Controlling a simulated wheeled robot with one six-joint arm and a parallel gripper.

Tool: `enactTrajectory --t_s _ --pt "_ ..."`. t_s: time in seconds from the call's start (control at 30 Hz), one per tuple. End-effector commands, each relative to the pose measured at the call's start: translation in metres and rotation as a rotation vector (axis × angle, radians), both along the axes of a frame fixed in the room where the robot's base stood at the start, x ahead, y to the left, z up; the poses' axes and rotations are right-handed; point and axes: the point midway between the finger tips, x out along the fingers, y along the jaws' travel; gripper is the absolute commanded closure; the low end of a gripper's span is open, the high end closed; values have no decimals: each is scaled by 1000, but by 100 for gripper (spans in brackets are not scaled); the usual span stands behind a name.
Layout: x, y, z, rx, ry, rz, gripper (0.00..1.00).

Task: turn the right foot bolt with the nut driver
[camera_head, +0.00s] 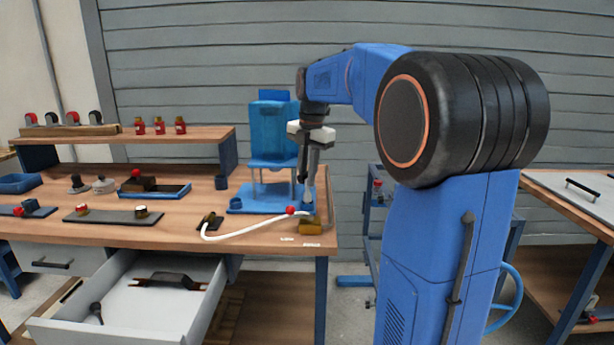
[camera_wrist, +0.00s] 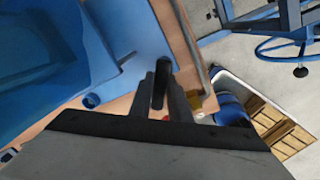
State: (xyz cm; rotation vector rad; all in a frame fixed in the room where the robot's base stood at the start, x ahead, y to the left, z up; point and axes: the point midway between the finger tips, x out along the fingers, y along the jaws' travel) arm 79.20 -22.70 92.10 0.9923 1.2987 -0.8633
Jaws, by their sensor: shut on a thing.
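The blue machine (camera_head: 273,125) stands on thin legs over a blue base plate (camera_head: 248,206) at the right end of the bench. My gripper (camera_head: 308,182) points down at the right side of this plate. It is shut on a slim dark tool, the nut driver (camera_wrist: 159,88), which shows between the fingers in the wrist view. The gripper (camera_wrist: 164,98) and tool hang over the plate's edge there. The right foot bolt cannot be made out, and the tool's lower end is too small to tell whether it touches anything. A small blue round part (camera_wrist: 91,101) lies beside the plate.
A white hose (camera_head: 240,229) with a red end curves along the bench front, close to a brass block (camera_head: 311,227). An open drawer (camera_head: 150,300) juts out below. A raised shelf (camera_head: 170,135) with red bottles stands behind. A blue cart (camera_head: 375,200) is right of the bench.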

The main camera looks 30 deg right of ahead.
Motion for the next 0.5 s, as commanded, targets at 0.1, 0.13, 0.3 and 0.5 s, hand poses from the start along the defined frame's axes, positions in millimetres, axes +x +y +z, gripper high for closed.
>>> enactTrajectory --t_s 0.1,0.13,0.3,0.5 --pt "0 1 0 0 0 -110 100" --pt "0 1 0 1 0 -139 100" --pt "1 1 0 0 -1 -300 100" --pt "1 1 0 1 -1 -491 100"
